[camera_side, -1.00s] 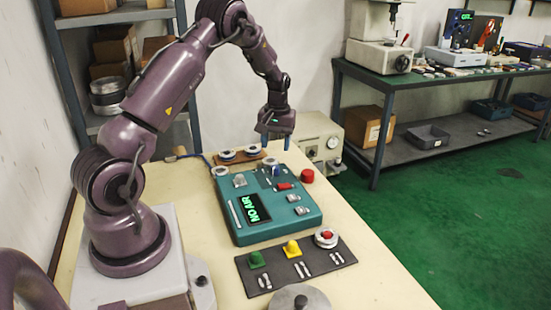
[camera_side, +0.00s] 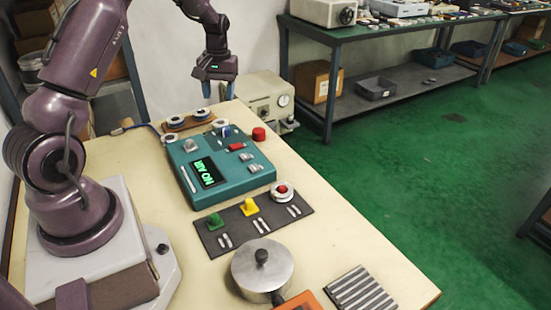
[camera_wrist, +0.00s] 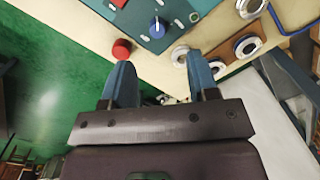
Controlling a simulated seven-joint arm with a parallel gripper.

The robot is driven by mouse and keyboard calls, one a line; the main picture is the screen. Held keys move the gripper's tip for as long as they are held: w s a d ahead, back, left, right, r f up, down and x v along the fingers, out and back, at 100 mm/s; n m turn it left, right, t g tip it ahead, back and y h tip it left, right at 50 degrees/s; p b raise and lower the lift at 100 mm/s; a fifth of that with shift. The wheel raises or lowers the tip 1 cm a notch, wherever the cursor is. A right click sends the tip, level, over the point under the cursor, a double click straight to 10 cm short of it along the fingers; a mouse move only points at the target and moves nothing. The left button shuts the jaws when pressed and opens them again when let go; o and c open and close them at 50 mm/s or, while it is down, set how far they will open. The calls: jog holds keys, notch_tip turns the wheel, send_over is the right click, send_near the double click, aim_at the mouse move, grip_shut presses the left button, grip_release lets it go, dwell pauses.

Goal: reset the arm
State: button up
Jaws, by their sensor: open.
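My gripper (camera_side: 219,92) hangs beyond the far edge of the teal control box, in the air, blue fingers pointing down. In the wrist view my gripper (camera_wrist: 161,77) has its two fingers apart with nothing between them. The teal box (camera_side: 235,176) has a screen (camera_side: 204,172) with green letters that seem to read NO AIR, a blue knob (camera_wrist: 157,27) and several small switches. A red button (camera_wrist: 121,49) is beside the box. Pale rings with dark centres (camera_wrist: 248,46) lie on a brown board (camera_side: 186,123) at the far end of the table.
A lidded metal pot (camera_side: 262,265) and striped block (camera_side: 362,291) stand near the front. A cream machine (camera_side: 262,100) stands behind the table.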

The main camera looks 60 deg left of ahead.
jog(key=s+d+r+m+t, duration=0.2)
jog(key=s+d+r, duration=0.3)
jog(key=d, duration=0.4)
jog(key=s+d+r+m+t, duration=0.2)
jog(key=s+d+r+m, duration=0.3)
jog(key=d, duration=0.5)
jog(key=s+d+r+m+t, duration=0.2)
jog(key=s+d+r+m, duration=0.2)
jog(key=s+d+r, duration=0.2)
jog(key=d+r, duration=0.2)
jog(key=d, duration=0.2)
jog(key=shift+d+r, duration=0.25)
jog(key=shift+r, duration=0.05)
